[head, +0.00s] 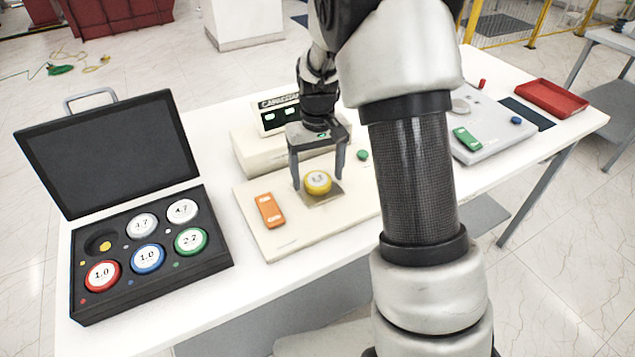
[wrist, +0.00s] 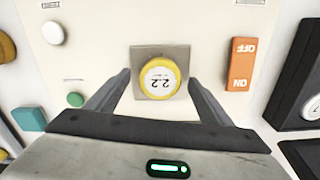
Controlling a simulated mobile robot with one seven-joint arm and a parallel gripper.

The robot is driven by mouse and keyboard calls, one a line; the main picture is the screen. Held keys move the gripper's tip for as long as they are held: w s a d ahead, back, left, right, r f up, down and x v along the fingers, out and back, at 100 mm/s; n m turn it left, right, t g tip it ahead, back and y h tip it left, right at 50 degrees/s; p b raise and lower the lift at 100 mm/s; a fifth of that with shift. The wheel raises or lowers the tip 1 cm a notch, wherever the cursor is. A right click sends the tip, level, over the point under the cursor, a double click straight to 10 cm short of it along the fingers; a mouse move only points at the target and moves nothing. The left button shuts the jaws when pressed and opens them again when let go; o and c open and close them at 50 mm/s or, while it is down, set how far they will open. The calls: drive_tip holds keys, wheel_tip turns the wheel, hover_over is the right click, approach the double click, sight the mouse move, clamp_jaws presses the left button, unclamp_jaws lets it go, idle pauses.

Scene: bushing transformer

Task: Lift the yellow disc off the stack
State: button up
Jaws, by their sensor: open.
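The yellow disc (head: 318,182) has a white top and sits on a square metal plate (head: 327,197) on the cream instrument. In the wrist view the yellow disc (wrist: 159,78) reads 2.2, upside down, and the square plate (wrist: 183,51) shows around it. Whether anything lies beneath the disc cannot be seen. My gripper (head: 318,182) is open above the plate in the head view. Its two fingers stand on either side of the disc, and in the wrist view my gripper (wrist: 160,85) has clear gaps between fingers and disc.
An orange ON/OFF switch (head: 270,210) lies left of the plate. A green button (head: 362,155) is to its right, and a display box (head: 279,114) stands behind. An open black case (head: 152,281) with several labelled discs is at left. A red tray (head: 553,98) is at far right.

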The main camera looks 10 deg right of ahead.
drive_tip(key=shift+c, duration=0.4)
drive_tip(key=shift+r, duration=0.1)
drive_tip(key=c, duration=1.3)
